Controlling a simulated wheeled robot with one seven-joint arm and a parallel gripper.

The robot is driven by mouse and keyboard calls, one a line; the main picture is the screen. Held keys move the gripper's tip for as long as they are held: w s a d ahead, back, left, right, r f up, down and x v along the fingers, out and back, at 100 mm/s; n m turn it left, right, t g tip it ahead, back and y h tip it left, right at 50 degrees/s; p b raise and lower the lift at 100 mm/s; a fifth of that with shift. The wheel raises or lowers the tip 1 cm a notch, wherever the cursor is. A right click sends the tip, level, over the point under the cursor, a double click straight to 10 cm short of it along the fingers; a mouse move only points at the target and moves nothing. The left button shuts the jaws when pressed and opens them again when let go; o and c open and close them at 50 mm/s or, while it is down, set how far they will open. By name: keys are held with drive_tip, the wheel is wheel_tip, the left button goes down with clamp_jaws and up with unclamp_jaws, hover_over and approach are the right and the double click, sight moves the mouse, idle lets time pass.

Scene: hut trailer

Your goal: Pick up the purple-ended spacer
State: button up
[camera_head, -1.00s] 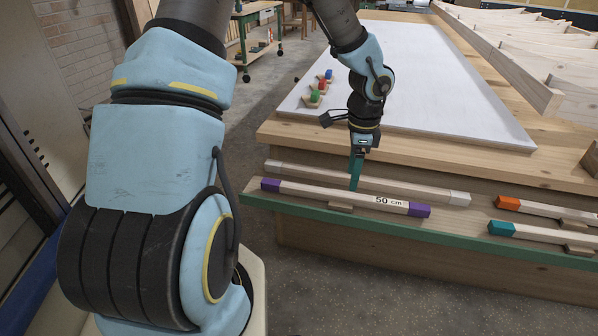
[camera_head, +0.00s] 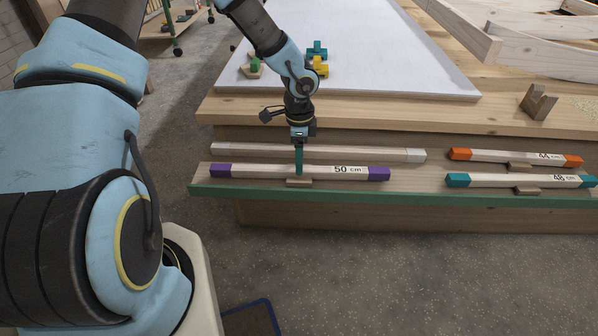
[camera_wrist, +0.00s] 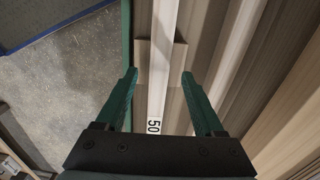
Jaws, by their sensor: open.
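The purple-ended spacer (camera_head: 262,172) is a pale wooden bar with purple ends, marked "50 cm". It lies along the green-edged shelf at the bench front and rests on a small wooden block (camera_head: 299,183). My gripper (camera_head: 299,168) points down over its middle. In the wrist view my gripper (camera_wrist: 163,84) is open, with its two green fingers on either side of the spacer (camera_wrist: 162,70), apart from it. The spacer runs between the fingers, and part of it is hidden behind the gripper's body. I cannot tell how far down the fingertips reach.
A white-ended bar (camera_head: 370,153) lies just behind it. At right lie an orange-ended bar (camera_head: 490,155) and a teal-ended bar (camera_head: 490,180). A white board (camera_head: 400,75) on the bench holds small coloured blocks. The floor (camera_head: 420,280) in front is clear.

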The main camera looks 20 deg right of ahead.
drive_tip(key=shift+f, duration=1.3)
drive_tip(key=shift+c, duration=0.2)
clamp_jaws()
idle(0.4)
